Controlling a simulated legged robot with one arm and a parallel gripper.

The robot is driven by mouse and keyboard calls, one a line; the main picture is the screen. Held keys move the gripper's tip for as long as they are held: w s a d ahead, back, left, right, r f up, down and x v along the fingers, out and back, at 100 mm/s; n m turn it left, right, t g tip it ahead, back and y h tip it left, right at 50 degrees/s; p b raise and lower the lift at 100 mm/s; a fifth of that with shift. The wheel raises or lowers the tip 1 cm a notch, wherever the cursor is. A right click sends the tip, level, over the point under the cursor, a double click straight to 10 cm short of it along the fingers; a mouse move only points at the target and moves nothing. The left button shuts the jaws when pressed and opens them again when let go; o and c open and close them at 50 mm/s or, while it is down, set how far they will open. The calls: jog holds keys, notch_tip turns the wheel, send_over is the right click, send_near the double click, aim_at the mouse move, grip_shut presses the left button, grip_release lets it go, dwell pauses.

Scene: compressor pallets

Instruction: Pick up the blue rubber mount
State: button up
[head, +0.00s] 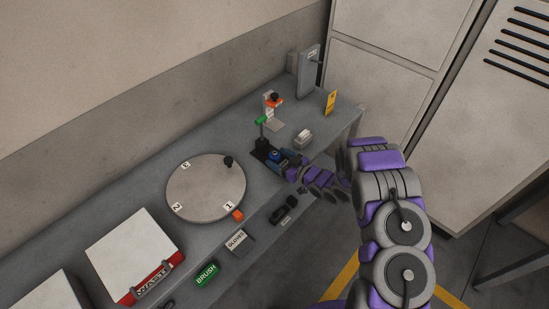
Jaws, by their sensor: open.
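A small blue piece (274,154), which looks like the blue rubber mount, sits at a dark base or tray (259,152) on the grey bench. My purple and grey arm reaches in from the right, and my gripper (283,161) is at the bench right beside the blue piece. The gripper is open. The fingertips are small and partly merge with the dark parts around them, so I cannot tell whether they touch the blue piece or surround it.
A round turntable (205,190) with numbered labels and a dark knob lies to the left. A stand with green and orange parts (268,107), a small pale block (303,137) and a yellow sign (330,102) stand behind. A white-lidded waste bin (130,250) is front left.

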aim_at(278, 159)
jog(key=x, duration=0.3)
jog(key=shift+d, duration=0.3)
jog(key=shift+c, duration=0.7)
jog(key=c, duration=0.9)
